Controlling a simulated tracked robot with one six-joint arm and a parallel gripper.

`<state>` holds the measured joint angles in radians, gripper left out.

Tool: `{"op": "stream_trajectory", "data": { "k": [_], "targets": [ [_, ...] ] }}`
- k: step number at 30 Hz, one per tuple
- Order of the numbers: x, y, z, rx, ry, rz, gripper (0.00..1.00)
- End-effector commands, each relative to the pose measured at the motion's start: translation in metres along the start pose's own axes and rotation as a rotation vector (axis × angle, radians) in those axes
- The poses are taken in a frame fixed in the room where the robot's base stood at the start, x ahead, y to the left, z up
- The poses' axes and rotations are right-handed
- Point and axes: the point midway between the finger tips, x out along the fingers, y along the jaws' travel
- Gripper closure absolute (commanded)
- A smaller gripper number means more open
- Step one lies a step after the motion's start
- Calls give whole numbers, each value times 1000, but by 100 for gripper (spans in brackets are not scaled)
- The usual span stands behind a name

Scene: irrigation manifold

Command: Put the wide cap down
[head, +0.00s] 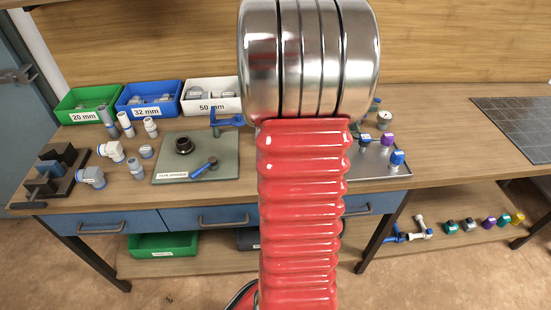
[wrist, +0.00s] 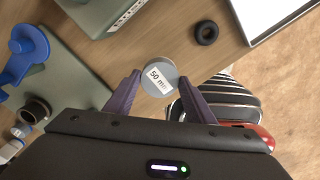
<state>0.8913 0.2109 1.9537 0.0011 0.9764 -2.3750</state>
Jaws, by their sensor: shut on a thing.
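The wide cap (wrist: 157,74) is a grey round cap with a white "50 mm" label in the wrist view. My gripper (wrist: 158,86) is shut on it, with one dark purple finger on each side. The label faces the wrist camera. Wooden bench top (wrist: 165,30) shows beyond the cap; I cannot tell how high the cap is above it. In the head view my red arm hides the gripper and the cap.
A black ring (wrist: 206,33) lies on the bench near a tray edge. Green (head: 70,113), blue (head: 130,108) and white (head: 198,106) bins stand behind. Several fittings crowd the left.

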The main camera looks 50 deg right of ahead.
Motion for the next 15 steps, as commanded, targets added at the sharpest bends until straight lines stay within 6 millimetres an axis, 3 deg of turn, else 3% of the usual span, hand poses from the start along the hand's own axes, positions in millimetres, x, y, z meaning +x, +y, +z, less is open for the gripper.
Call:
{"op": "stream_trajectory", "data": {
  "k": [10, 15],
  "targets": [
    [32, -1, 0, 1, 2, -2, 74],
    [38, -1, 0, 1, 0, 0, 74]
  ]
}}
